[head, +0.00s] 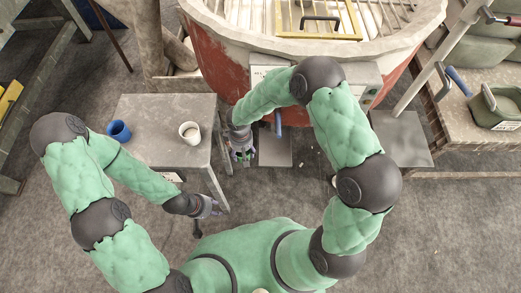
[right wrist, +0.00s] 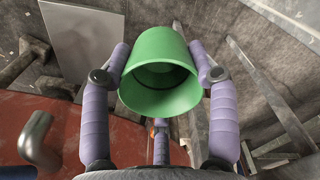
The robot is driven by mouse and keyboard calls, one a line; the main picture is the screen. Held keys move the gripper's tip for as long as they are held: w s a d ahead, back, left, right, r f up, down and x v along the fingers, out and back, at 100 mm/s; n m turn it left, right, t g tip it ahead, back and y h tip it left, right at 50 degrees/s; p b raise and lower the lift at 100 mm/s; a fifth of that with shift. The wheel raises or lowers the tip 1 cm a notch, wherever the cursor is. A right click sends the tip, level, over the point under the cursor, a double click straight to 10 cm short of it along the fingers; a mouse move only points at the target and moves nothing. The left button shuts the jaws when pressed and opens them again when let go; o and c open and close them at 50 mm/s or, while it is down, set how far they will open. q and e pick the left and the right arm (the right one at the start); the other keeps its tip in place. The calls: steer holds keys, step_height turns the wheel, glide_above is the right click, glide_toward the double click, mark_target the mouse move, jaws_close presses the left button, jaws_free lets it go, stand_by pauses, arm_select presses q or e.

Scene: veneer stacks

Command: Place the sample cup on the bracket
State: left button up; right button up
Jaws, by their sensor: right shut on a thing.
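A green cup (right wrist: 158,70) is held between the purple fingers of my right gripper (right wrist: 162,75) in the right wrist view, its open mouth turned toward the camera. In the head view my right gripper (head: 243,153) hangs in front of the red vat, and only a little of the green cup shows there. My left gripper (head: 206,206) is low, beside the grey table's front right corner, apart from any cup; its fingers are too small to read. Grey flat plates stand below the vat, one (head: 272,148) beside my right gripper and one (head: 402,138) further right; I cannot tell which is the bracket.
A blue mug (head: 118,131) and a white cup (head: 190,132) stand on the grey table (head: 150,110) at left. The round red vat (head: 212,62) fills the back. A workbench (head: 468,142) with a green container (head: 497,108) is at right. Open floor lies at the lower right.

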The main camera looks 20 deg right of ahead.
steer(key=w+d+f+b, duration=0.1)
steer(key=w+d+f, duration=0.1)
steer(key=w+d+f+b, duration=0.1)
steer(key=d+f, duration=0.2)
steer(key=w+d+f+b, duration=0.1)
steer(key=w+d+f, duration=0.1)
steer(key=d, duration=0.1)
steer(key=shift+w+f+b, duration=0.3)
steer(key=shift+f, duration=0.1)
steer(key=shift+w+d+f+b, duration=0.15)
steer(key=shift+f+b, duration=0.4)
steer(key=shift+f, duration=0.35)
steer(key=shift+d+f+b, duration=0.15)
steer(key=shift+f+b, duration=0.35)
steer(key=shift+f, duration=0.4)
steer(key=shift+f, duration=0.1)
steer(key=shift+f, duration=0.15)
steer(key=o, duration=1)
steer(key=shift+r, duration=0.2)
